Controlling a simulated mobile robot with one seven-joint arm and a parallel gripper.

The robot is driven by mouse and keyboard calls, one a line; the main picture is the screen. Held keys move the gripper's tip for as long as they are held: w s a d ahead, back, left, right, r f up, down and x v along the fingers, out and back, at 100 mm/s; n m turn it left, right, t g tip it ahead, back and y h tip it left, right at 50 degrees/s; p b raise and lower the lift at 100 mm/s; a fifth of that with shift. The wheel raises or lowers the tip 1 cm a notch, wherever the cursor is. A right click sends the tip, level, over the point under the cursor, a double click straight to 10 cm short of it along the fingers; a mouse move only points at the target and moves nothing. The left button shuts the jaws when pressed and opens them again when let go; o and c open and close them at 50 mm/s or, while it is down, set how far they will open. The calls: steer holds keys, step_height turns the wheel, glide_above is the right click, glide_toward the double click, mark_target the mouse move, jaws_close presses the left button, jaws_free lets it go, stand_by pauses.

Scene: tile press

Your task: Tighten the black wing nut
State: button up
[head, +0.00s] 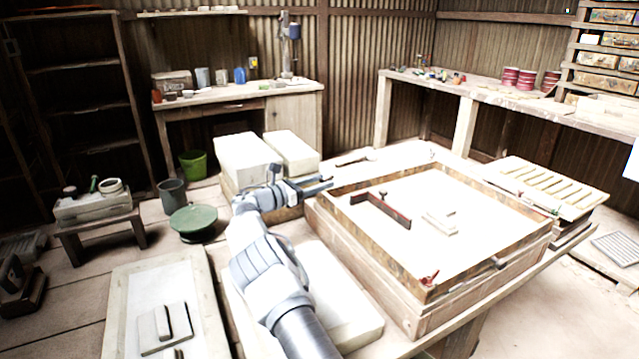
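The large wooden frame (467,274) of the press stands on the table, with a pale flat bed inside it. A red wing nut (430,279) sits at its near corner. A small dark piece (500,263) shows on the near right side; it is too small to tell whether it is the black wing nut. No wing nut is clearly black in this view. My gripper (328,184) is at the frame's left corner, pointing right, close to the rim. I cannot tell whether it touches anything. Its fingers are too small to judge the gap, and they may hide a part behind them.
A dark red-brown bar (382,210) and a small pale block (440,221) lie inside the frame. Pale blocks (247,160) stand behind my gripper. A slatted rack (548,187) is at the right. A green round-topped stool (194,219) stands on the floor left.

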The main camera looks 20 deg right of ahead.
steer(key=p+v, duration=0.2)
steer(key=v, duration=1.5)
steer(key=shift+a+p, duration=0.2)
steer(key=shift+p, duration=0.1)
